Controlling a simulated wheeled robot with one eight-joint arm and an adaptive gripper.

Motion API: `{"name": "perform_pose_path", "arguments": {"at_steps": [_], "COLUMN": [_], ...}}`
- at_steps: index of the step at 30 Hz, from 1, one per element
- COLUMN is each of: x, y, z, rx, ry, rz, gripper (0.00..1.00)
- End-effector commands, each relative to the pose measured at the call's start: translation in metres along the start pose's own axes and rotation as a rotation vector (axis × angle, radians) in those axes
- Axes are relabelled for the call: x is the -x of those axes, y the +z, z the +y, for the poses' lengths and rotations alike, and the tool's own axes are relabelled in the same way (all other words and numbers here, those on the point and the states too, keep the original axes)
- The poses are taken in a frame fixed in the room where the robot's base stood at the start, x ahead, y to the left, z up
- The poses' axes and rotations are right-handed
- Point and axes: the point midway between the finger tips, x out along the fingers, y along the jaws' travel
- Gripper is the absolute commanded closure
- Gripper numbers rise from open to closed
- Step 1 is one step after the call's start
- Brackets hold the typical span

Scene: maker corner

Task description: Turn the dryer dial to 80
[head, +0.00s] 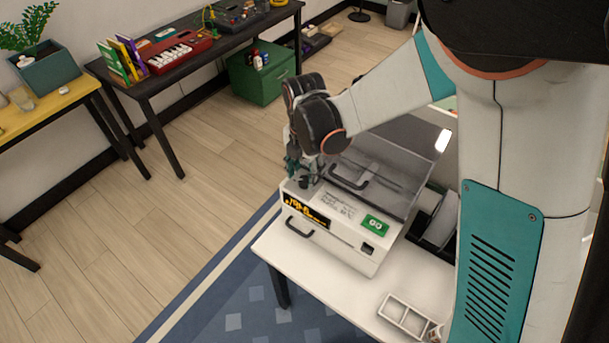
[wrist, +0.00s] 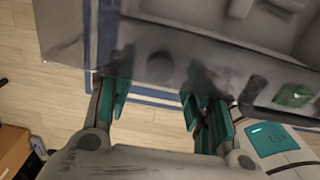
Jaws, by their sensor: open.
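The dryer (head: 345,255) is a white box with a dark see-through lid, standing on a white table. Its dark round dial (head: 306,182) is on the top at the left corner, partly hidden by my gripper (head: 296,165). In the wrist view a dark round knob, which looks like the dial (wrist: 160,65), appears just beyond and between the teal fingers of my gripper (wrist: 158,98). The fingers are apart with nothing between them. I cannot tell whether they touch the dial. The dial's setting cannot be read.
A black handle (head: 348,178) on the lid is close right of my gripper. The white table (head: 330,292) holds a small divided tray (head: 406,316) at its front right. A dark table (head: 190,72) with a red keyboard stands behind. The wooden floor on the left is clear.

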Motion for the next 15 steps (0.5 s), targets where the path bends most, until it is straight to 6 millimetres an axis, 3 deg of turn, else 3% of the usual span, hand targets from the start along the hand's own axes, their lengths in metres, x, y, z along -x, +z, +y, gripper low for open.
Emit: {"name": "perform_pose_path", "arguments": {"at_steps": [6, 15], "x": [-0.017, -0.018], "y": [0.000, 0.000], "z": [0.000, 0.000], "rx": [0.000, -0.001], "ry": [0.000, 0.000], "rz": [0.000, 0.000], "gripper": [0.53, 0.53]}}
